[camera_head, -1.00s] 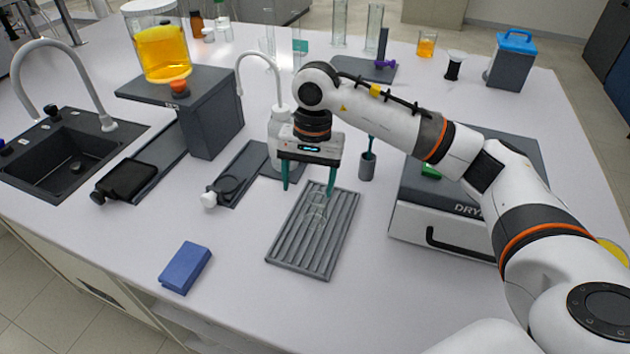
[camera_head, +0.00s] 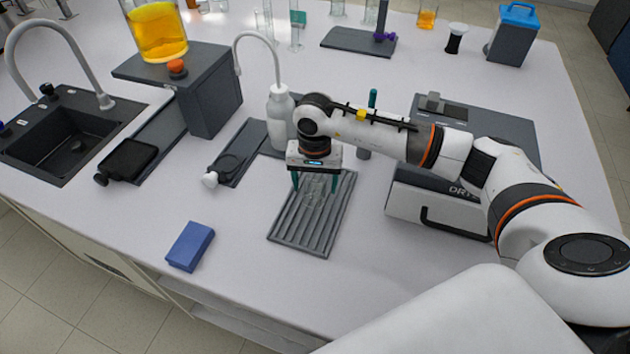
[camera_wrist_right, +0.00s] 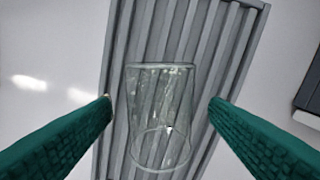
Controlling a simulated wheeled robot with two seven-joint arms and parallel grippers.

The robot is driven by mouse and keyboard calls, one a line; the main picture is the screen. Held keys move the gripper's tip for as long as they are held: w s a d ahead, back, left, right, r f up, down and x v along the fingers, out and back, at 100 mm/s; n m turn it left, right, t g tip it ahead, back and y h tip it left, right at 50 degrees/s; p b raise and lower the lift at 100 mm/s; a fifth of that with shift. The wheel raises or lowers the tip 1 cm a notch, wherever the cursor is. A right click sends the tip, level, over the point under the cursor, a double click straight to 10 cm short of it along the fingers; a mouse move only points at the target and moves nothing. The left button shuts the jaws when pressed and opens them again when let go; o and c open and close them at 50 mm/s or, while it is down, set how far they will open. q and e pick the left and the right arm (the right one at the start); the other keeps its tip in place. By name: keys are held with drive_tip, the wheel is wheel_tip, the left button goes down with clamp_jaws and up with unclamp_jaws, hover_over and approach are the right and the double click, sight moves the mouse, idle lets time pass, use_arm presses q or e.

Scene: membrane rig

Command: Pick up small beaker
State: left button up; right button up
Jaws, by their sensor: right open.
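My right gripper (camera_head: 314,194) has green fingers pointing down at the rack's far end. It is open, with one finger on each side of the beaker and visible gaps on both sides in the wrist view (camera_wrist_right: 160,104). My left gripper is not in view.
A white wash bottle (camera_head: 281,115) stands just behind the gripper. A grey-white dryer box (camera_head: 440,210) is to the right. A blue block (camera_head: 189,246) lies at the front left. The table between block and rack is clear.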

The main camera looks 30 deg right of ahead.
sight(315, 183)
drive_tip(key=shift+f, duration=0.8)
drive_tip(key=c, duration=1.1)
drive_tip(key=shift+w+r, duration=0.1)
drive_tip(key=shift+r, duration=0.05)
drive_tip(key=shift+r, duration=0.35)
wheel_tip(315, 183, up, 8)
drive_tip(key=b, duration=0.2)
drive_tip(key=shift+r+b, duration=0.25)
drive_tip(key=shift+b, duration=0.15)
drive_tip(key=shift+r, duration=0.3)
